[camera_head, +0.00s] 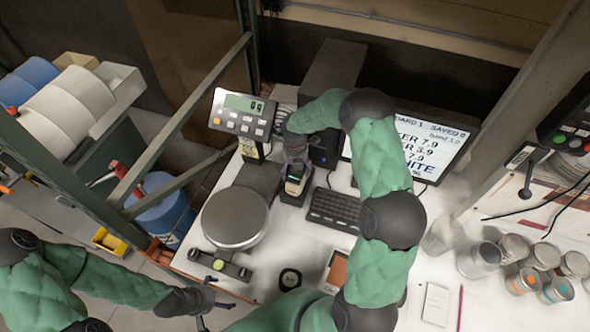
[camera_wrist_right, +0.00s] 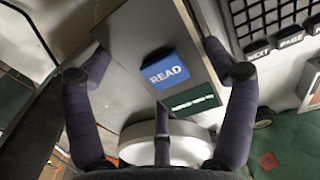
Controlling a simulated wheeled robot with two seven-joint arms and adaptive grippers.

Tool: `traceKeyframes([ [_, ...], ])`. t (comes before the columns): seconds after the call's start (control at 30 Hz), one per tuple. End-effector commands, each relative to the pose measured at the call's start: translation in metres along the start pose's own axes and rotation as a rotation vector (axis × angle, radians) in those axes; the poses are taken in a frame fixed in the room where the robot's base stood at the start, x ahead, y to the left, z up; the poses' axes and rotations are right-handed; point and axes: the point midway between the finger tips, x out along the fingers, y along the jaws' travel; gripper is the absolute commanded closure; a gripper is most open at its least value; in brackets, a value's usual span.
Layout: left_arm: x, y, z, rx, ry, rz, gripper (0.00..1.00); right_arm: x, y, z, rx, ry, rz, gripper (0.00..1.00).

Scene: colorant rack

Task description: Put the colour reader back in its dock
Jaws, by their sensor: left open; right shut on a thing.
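My right gripper (camera_head: 295,150) comes down from above between the scale and the keyboard. It is shut on the colour reader (camera_head: 295,186), whose pale face shows below the fingers. In the wrist view the colour reader (camera_wrist_right: 178,75) is a grey body with a blue READ button and a dark green strip, between the right gripper's fingers (camera_wrist_right: 165,85). A dark block (camera_head: 292,198) shows under the reader in the head view; it may be the dock, and I cannot tell whether the reader touches it. My left gripper (camera_head: 210,304) is open and empty at the table's front left edge.
A round scale (camera_head: 235,218) stands left of the reader, with its display (camera_head: 243,114) behind. A keyboard (camera_head: 333,208) lies to the right, before a monitor (camera_head: 440,140). Several cans (camera_head: 542,253) stand far right. A phone-like white item (camera_head: 436,304) lies in front.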

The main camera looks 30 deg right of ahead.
Motion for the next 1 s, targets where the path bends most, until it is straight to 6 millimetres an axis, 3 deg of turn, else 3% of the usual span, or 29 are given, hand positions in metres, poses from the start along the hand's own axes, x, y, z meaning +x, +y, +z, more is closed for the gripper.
traceKeyframes([
  [0.13, 0.003, -0.001, 0.0, 0.0, 0.0, 0.0, 0.0, 0.003, 0.0, 0.001, 0.0, -0.002, 0.001, 0.74],
  [0.17, 0.002, -0.001, 0.0, 0.0, 0.0, 0.0, 0.0, 0.004, 0.0, 0.0, 0.0, 0.001, 0.0, 0.07],
  [0.2, 0.002, -0.001, 0.0, 0.0, 0.0, 0.0, 0.0, 0.003, 0.0, 0.0, 0.0, 0.001, 0.0, 0.0],
  [0.67, 0.0, 0.0, 0.0, 0.0, 0.0, 0.0, 0.0, 0.001, 0.0, 0.0, 0.0, 0.0, 0.0, 0.0],
  [1.0, -0.023, 0.008, 0.001, 0.0, 0.0, 0.0, 0.0, -0.036, 0.0, 0.0, 0.0, -0.001, 0.001, 0.0],
])
